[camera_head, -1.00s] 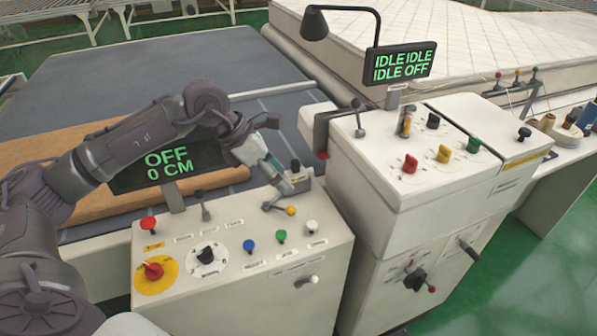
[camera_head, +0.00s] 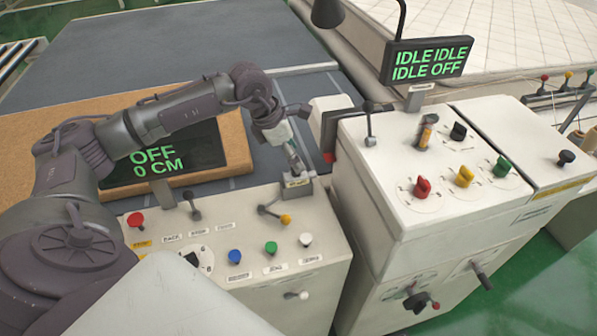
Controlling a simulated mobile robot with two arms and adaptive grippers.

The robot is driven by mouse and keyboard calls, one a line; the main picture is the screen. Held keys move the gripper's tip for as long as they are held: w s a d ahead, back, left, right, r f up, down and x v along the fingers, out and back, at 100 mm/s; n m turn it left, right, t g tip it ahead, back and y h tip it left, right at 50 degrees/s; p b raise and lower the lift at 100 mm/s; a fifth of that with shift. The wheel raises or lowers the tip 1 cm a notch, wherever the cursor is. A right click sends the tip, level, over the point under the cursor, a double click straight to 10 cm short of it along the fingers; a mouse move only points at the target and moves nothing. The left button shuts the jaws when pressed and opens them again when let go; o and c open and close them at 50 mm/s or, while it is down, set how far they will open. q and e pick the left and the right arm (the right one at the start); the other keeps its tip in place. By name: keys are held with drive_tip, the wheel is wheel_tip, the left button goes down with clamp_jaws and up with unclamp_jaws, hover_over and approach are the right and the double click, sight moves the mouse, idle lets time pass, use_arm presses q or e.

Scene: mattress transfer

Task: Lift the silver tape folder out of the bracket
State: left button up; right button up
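I cannot make out the silver tape folder apart from the bracket and the fingers. Whether the fingers are open or shut on it is too small to tell. My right gripper is not in view.
The left control panel (camera_head: 215,258) carries levers and coloured knobs. A display reading OFF 0 CM (camera_head: 170,160) stands behind it. The taller machine cabinet (camera_head: 385,190) with an IDLE display (camera_head: 428,62) is close to the right. A brown board (camera_head: 235,150) lies behind on the grey table.

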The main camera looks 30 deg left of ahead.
sight(302, 173)
use_arm(q)
drive_tip(key=shift+w+d+f, duration=0.2)
drive_tip(key=shift+w+f, duration=0.1)
drive_tip(key=shift+f, duration=0.3)
drive_tip(key=shift+w+f, duration=0.2)
drive_tip(key=shift+f, duration=0.1)
drive_tip(key=shift+w+f+p, duration=0.2)
drive_tip(key=shift+f+p, duration=1)
drive_tip(key=shift+f, duration=0.05)
drive_tip(key=shift+p+x, duration=0.35)
drive_tip(key=shift+x, duration=0.8)
drive_tip(key=shift+f, duration=0.3)
drive_tip(key=shift+w+f, duration=0.1)
drive_tip(key=c, duration=0.7)
clamp_jaws()
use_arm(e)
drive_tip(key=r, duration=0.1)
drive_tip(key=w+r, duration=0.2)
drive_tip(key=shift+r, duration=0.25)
